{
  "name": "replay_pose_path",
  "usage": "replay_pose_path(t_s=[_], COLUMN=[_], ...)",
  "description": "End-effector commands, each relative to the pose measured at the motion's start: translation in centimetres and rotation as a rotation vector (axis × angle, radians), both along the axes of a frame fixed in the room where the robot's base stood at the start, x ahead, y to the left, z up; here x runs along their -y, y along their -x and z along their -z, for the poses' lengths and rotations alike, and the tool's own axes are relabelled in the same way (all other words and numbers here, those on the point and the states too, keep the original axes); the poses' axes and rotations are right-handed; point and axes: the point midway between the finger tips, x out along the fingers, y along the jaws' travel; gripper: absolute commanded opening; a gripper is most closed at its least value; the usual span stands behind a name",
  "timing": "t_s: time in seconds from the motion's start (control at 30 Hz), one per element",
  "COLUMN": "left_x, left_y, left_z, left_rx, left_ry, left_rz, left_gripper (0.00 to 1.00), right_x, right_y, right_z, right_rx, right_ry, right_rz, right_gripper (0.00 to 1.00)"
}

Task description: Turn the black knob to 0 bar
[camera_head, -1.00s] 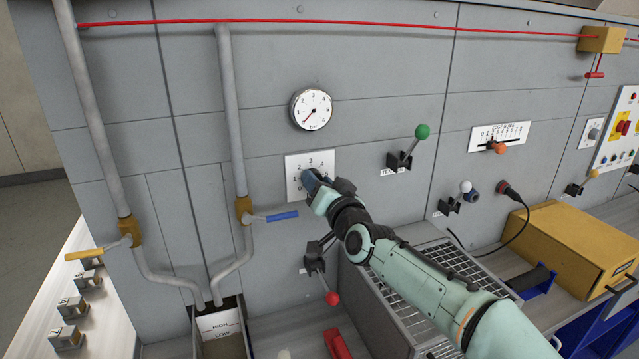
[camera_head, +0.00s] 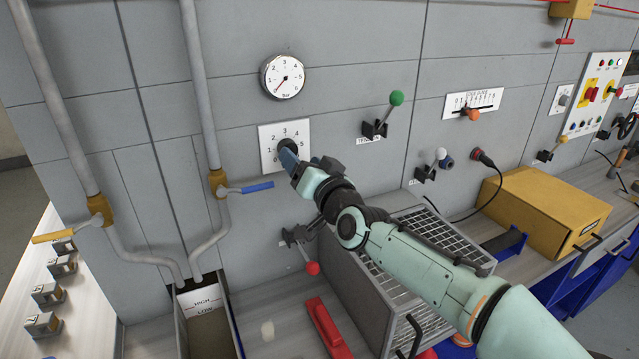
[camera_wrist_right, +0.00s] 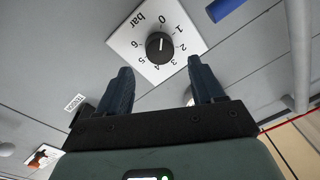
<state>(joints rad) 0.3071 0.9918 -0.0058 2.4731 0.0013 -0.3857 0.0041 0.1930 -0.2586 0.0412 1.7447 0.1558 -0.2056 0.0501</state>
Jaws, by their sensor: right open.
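The black knob (camera_wrist_right: 160,45) sits on a white square dial plate (camera_wrist_right: 128,42) marked 0 to 6 bar. In the wrist view its white mark appears to point up towards the 0. In the head view the knob (camera_head: 288,147) shows just above my fingertips, on the plate (camera_head: 268,153). My right gripper (camera_head: 288,160) is open and empty in front of the plate, its blue fingers (camera_wrist_right: 163,82) apart. The knob lies beyond the fingertips, between their lines, apparently not gripped. The round gauge (camera_head: 291,74) above has its red needle at lower left. My left gripper is out of view.
A blue-handled valve lever (camera_head: 257,187) is left of the gripper. A green-knobbed lever (camera_head: 396,98) is to the right, and a red-knobbed lever (camera_head: 312,268) is below. A grated metal box (camera_head: 365,290) stands under my arm. The wall around the plate is flat.

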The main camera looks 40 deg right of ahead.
Motion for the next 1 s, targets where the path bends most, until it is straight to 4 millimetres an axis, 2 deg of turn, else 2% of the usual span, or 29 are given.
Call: replay_pose_path(t_s=[0.03,0.2,0.4,0.57,1.0], left_x=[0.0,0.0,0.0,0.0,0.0], left_y=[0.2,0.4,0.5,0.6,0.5], left_z=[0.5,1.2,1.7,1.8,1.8], left_rx=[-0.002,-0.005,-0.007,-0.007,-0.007], left_ry=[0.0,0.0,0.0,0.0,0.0], left_rz=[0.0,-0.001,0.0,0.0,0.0], left_gripper=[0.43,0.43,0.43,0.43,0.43], right_x=[-0.3,-1.3,-2.1,-2.3,-2.4], right_y=[1.4,5.0,7.7,8.5,8.5], right_z=[0.2,0.2,0.4,0.4,0.4], right_rx=[0.002,0.003,0.001,0.0,0.0], right_ry=[0.002,0.001,0.001,0.001,0.0], right_rz=[0.001,0.001,0.001,0.0,-0.001], right_gripper=[0.67,0.67,0.67,0.67,0.67])
